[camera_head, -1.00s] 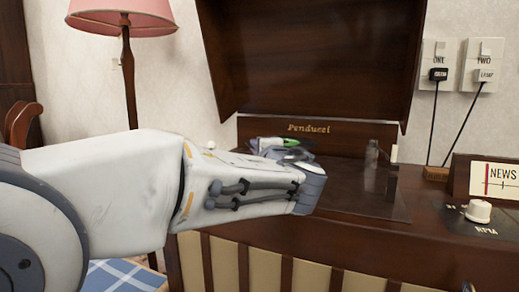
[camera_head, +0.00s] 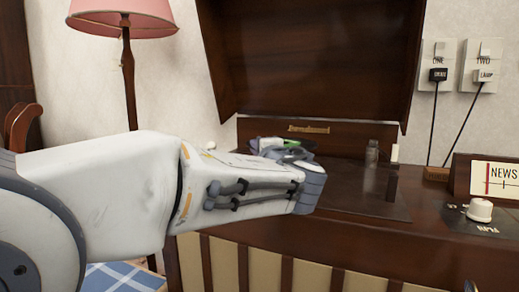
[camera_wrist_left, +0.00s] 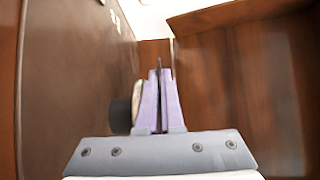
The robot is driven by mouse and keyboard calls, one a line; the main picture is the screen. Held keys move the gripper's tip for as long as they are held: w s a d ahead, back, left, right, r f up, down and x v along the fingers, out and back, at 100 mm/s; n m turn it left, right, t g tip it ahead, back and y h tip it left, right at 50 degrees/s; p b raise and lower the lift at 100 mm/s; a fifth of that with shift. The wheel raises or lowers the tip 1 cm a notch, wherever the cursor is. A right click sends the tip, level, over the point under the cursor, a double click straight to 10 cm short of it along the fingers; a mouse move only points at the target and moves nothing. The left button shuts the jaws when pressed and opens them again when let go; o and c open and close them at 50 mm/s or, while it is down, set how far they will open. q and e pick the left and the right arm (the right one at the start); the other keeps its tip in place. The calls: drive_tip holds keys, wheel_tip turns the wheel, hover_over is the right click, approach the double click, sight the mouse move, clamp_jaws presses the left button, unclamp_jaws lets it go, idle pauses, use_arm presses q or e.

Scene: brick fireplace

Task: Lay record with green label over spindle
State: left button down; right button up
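My left gripper (camera_head: 290,147) reaches in from the left over the deck of the wooden record player (camera_head: 330,132). A small green patch (camera_head: 292,143) shows at its fingers; I cannot tell whether it is the record's label. In the left wrist view, the purple fingers (camera_wrist_left: 160,100) are close together with a thin dark line between them; I cannot tell whether they hold the record's edge. A dark round part with a pale face (camera_wrist_left: 122,115) is just left of the fingers. No full record disc or spindle can be made out. My right gripper is out of view.
The raised lid (camera_head: 312,60) stands behind the deck. A small glass piece (camera_head: 371,155) and a white upright piece (camera_head: 394,153) stand right of my gripper. A knob (camera_head: 480,210) and a NEWS card (camera_head: 495,180) are at the right. A pink lamp (camera_head: 122,14) is at the left.

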use_arm(q)
drive_tip(key=shift+b, duration=0.9)
idle(1.4)
drive_tip(key=shift+f+b, duration=0.85)
drive_tip(key=shift+b, duration=0.15)
idle(0.5)
drive_tip(key=shift+b, duration=0.75)
idle(1.7)
drive_tip(key=shift+f+b, duration=0.25)
drive_tip(key=shift+b, duration=0.25)
idle(0.3)
drive_tip(key=c, duration=1)
unclamp_jaws()
